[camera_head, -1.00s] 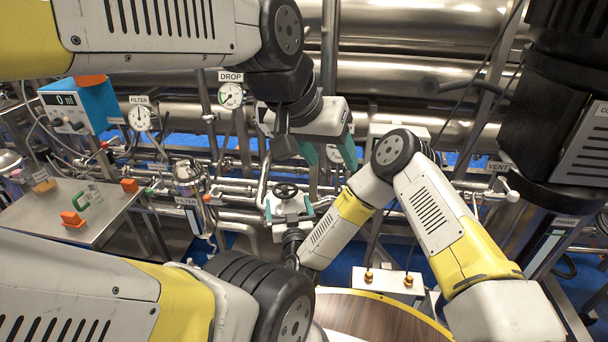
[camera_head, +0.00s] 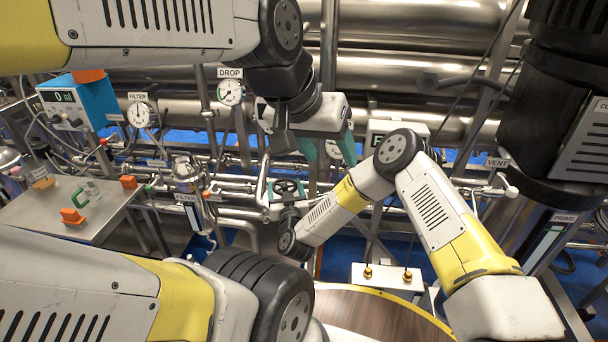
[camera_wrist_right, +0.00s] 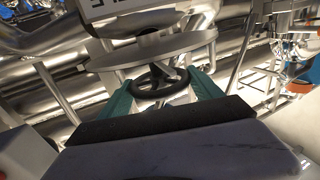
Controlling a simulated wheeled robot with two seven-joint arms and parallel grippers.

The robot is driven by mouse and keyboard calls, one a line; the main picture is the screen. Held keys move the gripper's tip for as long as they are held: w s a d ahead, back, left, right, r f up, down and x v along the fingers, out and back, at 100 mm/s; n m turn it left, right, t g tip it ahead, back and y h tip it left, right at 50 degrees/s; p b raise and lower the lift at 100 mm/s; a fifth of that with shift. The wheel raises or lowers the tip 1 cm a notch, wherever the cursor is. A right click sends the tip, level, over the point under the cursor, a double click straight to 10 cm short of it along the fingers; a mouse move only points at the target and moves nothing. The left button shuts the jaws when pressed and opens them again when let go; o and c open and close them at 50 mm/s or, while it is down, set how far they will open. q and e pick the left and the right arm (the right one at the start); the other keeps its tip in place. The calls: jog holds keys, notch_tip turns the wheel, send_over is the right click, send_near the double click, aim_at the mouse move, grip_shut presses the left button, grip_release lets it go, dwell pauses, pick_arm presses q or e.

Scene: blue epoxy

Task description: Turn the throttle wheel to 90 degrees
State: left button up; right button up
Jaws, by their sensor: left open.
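The throttle wheel appears to be the small dark spoked handwheel (camera_head: 286,187) low on the pipework in the middle of the head view. It also shows in the right wrist view (camera_wrist_right: 160,81). My right gripper (camera_head: 286,196) is at this wheel. In the right wrist view its teal fingers (camera_wrist_right: 160,88) stand on either side of the rim, very close to it; contact is not clear. My left gripper (camera_head: 328,152) is open and empty, above and to the right of the wheel, with its fingers pointing down. The wheel's angle marking cannot be read.
Steel pipes (camera_head: 400,75) run behind the wheel. A filter canister (camera_head: 190,182) stands to its left. A metal bench (camera_head: 60,215) with orange and green parts is at the left. A round wooden tabletop (camera_head: 380,318) is in front.

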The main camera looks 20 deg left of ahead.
jog(key=c, duration=0.4)
jog(key=n+g+y, duration=0.5)
jog(key=g+y, duration=0.1)
jog(key=shift+w+d+n, duration=0.25)
jog(key=shift+n, duration=0.15)
jog(key=n+g+y, duration=0.1)
jog(key=n+g, duration=0.1)
jog(key=g, duration=0.1)
jog(key=n+g+y, duration=0.1)
jog(key=n+g, duration=0.1)
jog(key=g, duration=0.1)
jog(key=shift+w+f, duration=0.1)
jog(key=shift+w, duration=0.05)
jog(key=shift+n+g, duration=0.9)
jog(key=shift+g, duration=1)
jog(key=o, duration=1.4)
jog(key=shift+c, duration=0.2)
